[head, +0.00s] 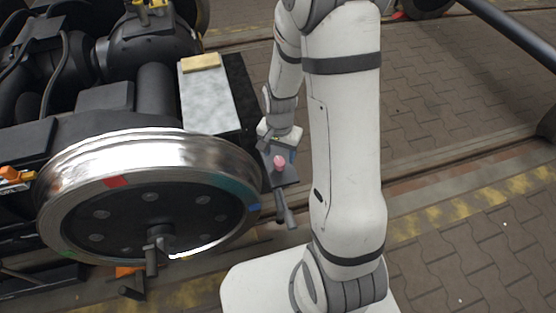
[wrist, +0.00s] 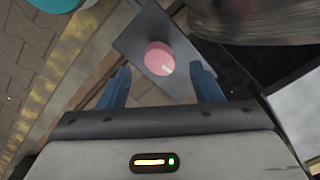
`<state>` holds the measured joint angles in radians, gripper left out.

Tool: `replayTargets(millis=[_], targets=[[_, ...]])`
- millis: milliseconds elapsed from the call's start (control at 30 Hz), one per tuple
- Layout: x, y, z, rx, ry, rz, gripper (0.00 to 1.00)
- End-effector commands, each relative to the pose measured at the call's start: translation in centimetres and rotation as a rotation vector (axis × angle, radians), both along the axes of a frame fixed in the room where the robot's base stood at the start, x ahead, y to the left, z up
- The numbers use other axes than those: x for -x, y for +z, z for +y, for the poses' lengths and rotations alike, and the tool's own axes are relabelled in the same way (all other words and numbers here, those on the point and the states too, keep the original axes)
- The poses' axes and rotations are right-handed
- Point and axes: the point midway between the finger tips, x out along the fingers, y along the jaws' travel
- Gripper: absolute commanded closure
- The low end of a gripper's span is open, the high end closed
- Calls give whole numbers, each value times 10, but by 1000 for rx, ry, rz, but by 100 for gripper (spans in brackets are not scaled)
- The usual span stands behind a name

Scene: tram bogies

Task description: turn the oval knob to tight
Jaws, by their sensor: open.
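The oval knob (wrist: 159,58) is pink with a small pale mark near its lower right edge. It sits on a dark grey plate (wrist: 185,83) in the wrist view. In the head view the knob (head: 280,162) shows on the plate (head: 287,179) to the right of the wheel. My gripper (wrist: 163,78) is open, with one blue finger on each side below the knob in the wrist view. The fingers look apart from the knob, and nothing is between them. The gripper (head: 285,148) is partly hidden in the head view.
A large shiny wheel (head: 150,152) stands left of the plate. A grey-white box top (head: 207,100) with a yellow block (head: 201,62) is behind it. A dark handle (head: 287,214) hangs below the plate. Paved floor (head: 450,120) is open at right.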

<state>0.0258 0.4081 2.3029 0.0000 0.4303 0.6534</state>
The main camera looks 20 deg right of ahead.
Motion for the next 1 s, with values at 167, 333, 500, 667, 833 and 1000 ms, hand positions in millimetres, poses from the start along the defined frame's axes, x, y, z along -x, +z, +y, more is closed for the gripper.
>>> replayTargets(millis=[167,333,500,667,833,1000], targets=[[1,-25,0,0,2,2,41],[0,-30,0,-1,2,1,41],[0,-30,1,0,3,0,41],[0,-30,1,0,3,0,51],[0,-30,1,0,3,0,65],[0,-30,1,0,4,0,79]])
